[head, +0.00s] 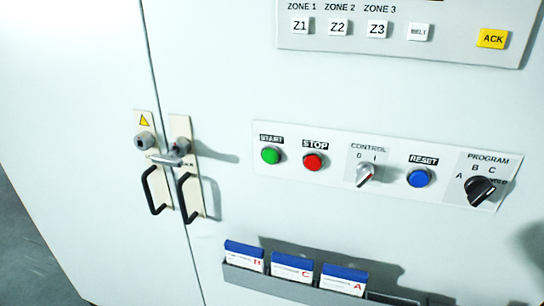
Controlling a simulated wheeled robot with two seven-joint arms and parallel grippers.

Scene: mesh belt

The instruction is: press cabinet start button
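The green START button (270,155) sits at the left end of a white control strip (333,170) on the pale cabinet front (250,215). A START label is just above it. The red STOP button (313,162) is directly to its right. Nothing covers the green button. Neither of my grippers shows in the head view, so their distance from the button cannot be told.
Right of STOP are the CONTROL switch (365,174), blue RESET button (419,178) and PROGRAM knob (480,190). Black door handles (187,198) stick out at left. A card rack (270,283) juts out below. Zone keys and a yellow ACK key (492,38) are above.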

